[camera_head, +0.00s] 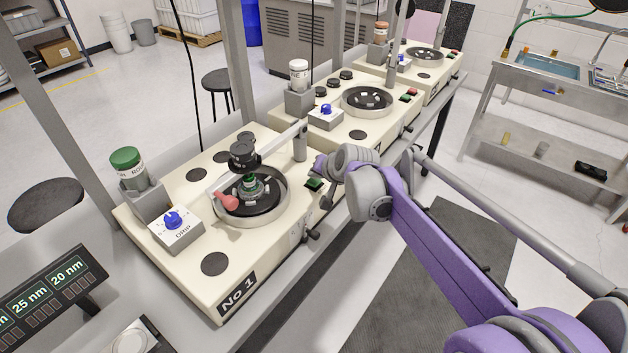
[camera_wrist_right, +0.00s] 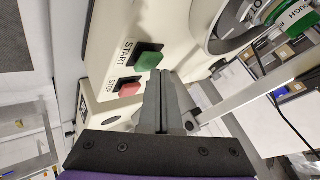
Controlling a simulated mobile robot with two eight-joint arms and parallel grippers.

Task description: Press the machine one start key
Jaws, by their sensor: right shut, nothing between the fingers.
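Machine one (camera_head: 236,290) is a cream bench unit marked "No 1" at the near end of the row. Its green start key (camera_head: 314,184) sits on its right side; in the wrist view the key (camera_wrist_right: 149,60) is labelled START. The red stop key (camera_wrist_right: 129,89) lies below it there. My right gripper (camera_head: 328,198) is beside the start key in the head view. In the wrist view its shut, empty fingers (camera_wrist_right: 166,74) end just below and right of the green key. Whether they touch it, I cannot tell. My left gripper is not in view.
On machine one, a round plate (camera_head: 272,207) carries a dark-topped holder beneath a grey swing arm (camera_head: 270,146). A blue drip knob (camera_head: 173,220) and green-capped bottle (camera_head: 126,163) stand left. Two similar machines stand behind. A small display (camera_head: 45,295) is at front left.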

